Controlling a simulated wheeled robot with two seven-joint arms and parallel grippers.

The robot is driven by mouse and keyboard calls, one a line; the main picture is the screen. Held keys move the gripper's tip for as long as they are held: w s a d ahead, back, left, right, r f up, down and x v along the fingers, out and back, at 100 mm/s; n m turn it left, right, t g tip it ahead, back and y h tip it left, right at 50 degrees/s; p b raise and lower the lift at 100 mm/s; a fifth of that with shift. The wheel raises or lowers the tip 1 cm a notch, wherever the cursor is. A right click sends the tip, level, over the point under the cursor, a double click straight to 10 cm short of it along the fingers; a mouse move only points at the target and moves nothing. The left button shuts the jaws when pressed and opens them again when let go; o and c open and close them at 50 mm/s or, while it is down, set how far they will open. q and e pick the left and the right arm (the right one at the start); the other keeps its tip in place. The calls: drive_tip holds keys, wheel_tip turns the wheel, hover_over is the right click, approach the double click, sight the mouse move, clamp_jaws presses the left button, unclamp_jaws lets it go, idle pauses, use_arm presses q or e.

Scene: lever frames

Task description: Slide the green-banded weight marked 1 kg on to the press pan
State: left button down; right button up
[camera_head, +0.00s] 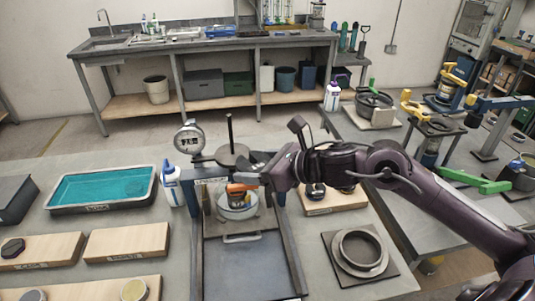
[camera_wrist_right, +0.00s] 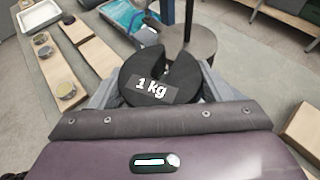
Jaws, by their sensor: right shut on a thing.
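My right gripper (camera_head: 268,170) is shut on a dark slotted disc weight (camera_wrist_right: 150,88) marked "1 kg". In the right wrist view the weight lies between the two fingers, with its slot facing the upright post. No green band shows on it from here. The press pan (camera_head: 230,154) is a round grey plate with a thin post (camera_head: 229,130) rising from its middle; it also shows in the right wrist view (camera_wrist_right: 203,42). The weight is beside the post, its far edge overlapping the pan in view. I cannot tell whether they touch. My left gripper is not in view.
Below the pan is a press with an orange part (camera_head: 238,188). A dial gauge (camera_head: 188,138) stands left of the pan, with a white bottle (camera_head: 171,185) and teal tray (camera_head: 100,187) farther left. A ring-shaped part (camera_head: 361,250) lies at right. Wooden boards (camera_head: 126,242) lie front left.

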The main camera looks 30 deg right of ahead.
sight(235, 154)
drive_tip(key=w, duration=0.1)
drive_tip(key=w+p, duration=0.1)
drive_tip(key=w, duration=0.1)
drive_tip(key=w+p, duration=0.1)
drive_tip(key=shift+w+a+r, duration=0.2)
drive_tip(key=shift+a, duration=0.15)
idle(0.3)
drive_tip(key=shift+w+a, duration=0.1)
drive_tip(key=shift+w, duration=0.05)
drive_tip(key=shift+w, duration=0.2)
idle(0.5)
drive_tip(key=shift+w+a, duration=0.1)
drive_tip(key=shift+w, duration=0.35)
drive_tip(key=shift+w+a+b, duration=0.15)
drive_tip(key=shift+w+b, duration=0.15)
drive_tip(key=shift+w, duration=0.65)
drive_tip(key=shift+w+a+b, duration=0.15)
drive_tip(key=shift+w+b, duration=0.15)
drive_tip(key=shift+w, duration=0.6)
idle(0.6)
drive_tip(key=shift+f+b, duration=0.4)
drive_tip(key=shift+b, duration=0.2)
idle(0.6)
